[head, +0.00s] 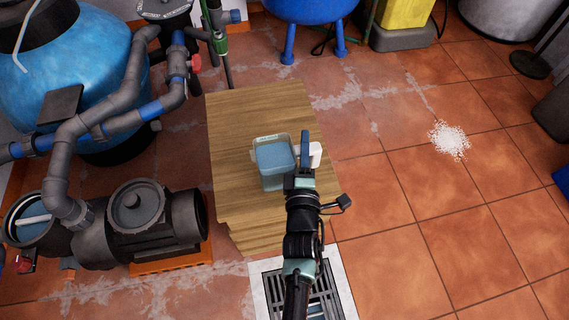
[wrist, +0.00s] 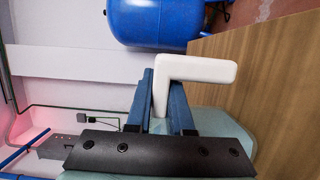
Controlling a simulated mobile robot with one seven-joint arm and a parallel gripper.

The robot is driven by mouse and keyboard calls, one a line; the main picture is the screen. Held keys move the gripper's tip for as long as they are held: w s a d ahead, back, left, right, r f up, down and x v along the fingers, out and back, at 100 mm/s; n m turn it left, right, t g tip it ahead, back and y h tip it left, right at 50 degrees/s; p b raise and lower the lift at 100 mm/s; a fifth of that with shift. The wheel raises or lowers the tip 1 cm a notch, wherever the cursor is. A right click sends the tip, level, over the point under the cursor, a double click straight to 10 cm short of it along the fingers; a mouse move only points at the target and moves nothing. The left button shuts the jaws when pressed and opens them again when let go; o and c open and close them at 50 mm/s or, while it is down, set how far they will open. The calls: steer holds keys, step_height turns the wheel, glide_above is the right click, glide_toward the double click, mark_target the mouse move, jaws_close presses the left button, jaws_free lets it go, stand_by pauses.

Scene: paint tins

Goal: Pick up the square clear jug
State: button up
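The square clear jug (head: 274,158) is see-through with a bluish tint and stands upright at the wooden table top, right of its middle. I cannot tell whether its base touches the wood. Its white handle (head: 315,155) sticks out on the right side. In the wrist view the L-shaped white handle (wrist: 200,69) passes between the two blue fingers of my gripper (wrist: 161,100). The fingers press close on both sides of it, with no clear gap. In the head view my gripper (head: 306,153) is at the jug's right side and hides part of the handle.
The wooden table (head: 235,115) is otherwise bare. A grey pump (head: 150,220) and a blue tank (head: 70,80) with pipes stand to the left. A blue vessel (head: 310,10) stands behind. The tiled floor at right is open, with a white granule pile (head: 449,140).

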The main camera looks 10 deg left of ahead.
jaws_close()
step_height(320, 180, up, 10)
steer(key=p, duration=0.7)
steer(key=shift+r, duration=0.15)
steer(key=shift+o, duration=0.7)
jaws_free()
jaws_close()
